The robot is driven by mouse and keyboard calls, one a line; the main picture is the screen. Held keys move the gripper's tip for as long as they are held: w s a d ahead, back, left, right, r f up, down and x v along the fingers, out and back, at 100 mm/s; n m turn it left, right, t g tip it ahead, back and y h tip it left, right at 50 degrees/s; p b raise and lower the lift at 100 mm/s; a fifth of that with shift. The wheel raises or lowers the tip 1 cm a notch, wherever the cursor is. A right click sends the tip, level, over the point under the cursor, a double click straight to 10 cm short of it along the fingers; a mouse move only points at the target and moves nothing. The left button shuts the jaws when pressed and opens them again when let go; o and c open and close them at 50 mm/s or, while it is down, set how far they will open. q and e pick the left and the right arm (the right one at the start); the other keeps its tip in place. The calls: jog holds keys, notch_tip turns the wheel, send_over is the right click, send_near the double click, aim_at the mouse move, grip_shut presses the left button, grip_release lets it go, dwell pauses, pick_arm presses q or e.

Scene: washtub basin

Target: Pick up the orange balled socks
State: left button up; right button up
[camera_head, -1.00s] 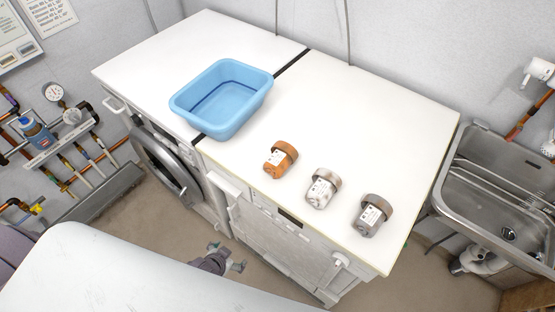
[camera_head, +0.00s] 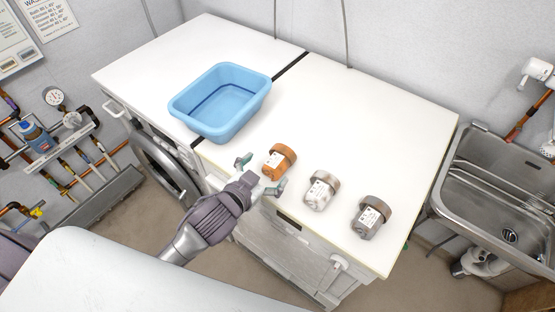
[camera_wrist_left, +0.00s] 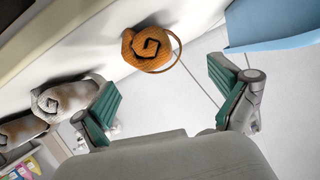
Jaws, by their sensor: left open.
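In the left wrist view the orange balled socks (camera_wrist_left: 151,47) show a dark spiral and lie ahead of the jaws, between and beyond the fingertips. My left gripper (camera_head: 260,173) is open and empty, just in front of the socks, with its green fingers spread to either side. Its open fingers also show in the left wrist view (camera_wrist_left: 163,90). My right gripper is not in view.
A white sock bundle (camera_head: 321,190) and a grey-brown one (camera_head: 371,216) lie to the right of the orange one. A blue basin (camera_head: 222,101) stands behind left. A steel sink (camera_head: 500,190) is at the far right. The worktop behind the socks is clear.

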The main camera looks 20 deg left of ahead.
aim_at(277, 162)
pick_arm(q)
jog(key=shift+x, duration=1)
jog(key=x, duration=0.1)
jog(key=p+x, duration=0.1)
jog(key=x, duration=0.1)
jog(key=shift+w+f, duration=0.1)
jog(key=shift+f, duration=0.45)
jog(key=shift+w+d+f, duration=0.15)
jog(key=shift+w+f, duration=0.1)
jog(key=shift+w, duration=0.15)
jog(key=shift+s, duration=0.1)
jog(key=shift+c, duration=1)
jog(key=c, duration=1)
jog(key=shift+r, duration=0.1)
